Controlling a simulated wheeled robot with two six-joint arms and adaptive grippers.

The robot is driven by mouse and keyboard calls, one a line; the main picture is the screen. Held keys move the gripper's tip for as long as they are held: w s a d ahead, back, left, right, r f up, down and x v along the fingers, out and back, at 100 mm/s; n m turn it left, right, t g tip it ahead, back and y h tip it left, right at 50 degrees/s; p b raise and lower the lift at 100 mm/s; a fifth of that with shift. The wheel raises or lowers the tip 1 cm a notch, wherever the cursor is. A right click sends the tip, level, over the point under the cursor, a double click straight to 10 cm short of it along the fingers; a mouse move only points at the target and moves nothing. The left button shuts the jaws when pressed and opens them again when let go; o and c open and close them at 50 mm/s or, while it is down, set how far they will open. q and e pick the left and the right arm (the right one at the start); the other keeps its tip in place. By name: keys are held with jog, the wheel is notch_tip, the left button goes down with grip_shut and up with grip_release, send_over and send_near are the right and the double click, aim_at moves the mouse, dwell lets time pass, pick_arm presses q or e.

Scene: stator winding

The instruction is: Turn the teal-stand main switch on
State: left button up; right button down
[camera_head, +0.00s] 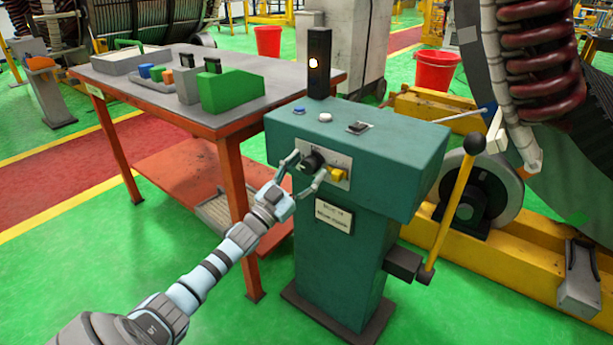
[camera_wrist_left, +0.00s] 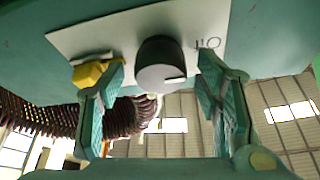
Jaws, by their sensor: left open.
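The teal stand (camera_head: 345,240) stands in the middle of the head view. On its front plate is a black rotary switch knob (camera_head: 312,160), with a yellow part (camera_head: 338,175) to its right. In the left wrist view the dark knob (camera_wrist_left: 160,62) shows a white mark near its edge, and the yellow part (camera_wrist_left: 90,73) is to its left. My left gripper (camera_head: 303,172) is open, one finger on each side of the knob. In the left wrist view the fingers (camera_wrist_left: 160,95) stand apart with visible gaps to the knob. My right gripper is not in view.
An orange table (camera_head: 230,125) with a green block (camera_head: 232,90) stands left of the stand. A yellow lever with a black ball (camera_head: 475,143) rises at the stand's right. A dark signal post (camera_head: 319,62) with a glowing lamp stands on top, beside blue and white buttons.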

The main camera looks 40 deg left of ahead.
pick_arm(q)
jog(key=shift+w+r, duration=0.1)
jog(key=shift+w, duration=0.1)
jog(key=c, duration=1.2)
jog(key=shift+o, duration=0.2)
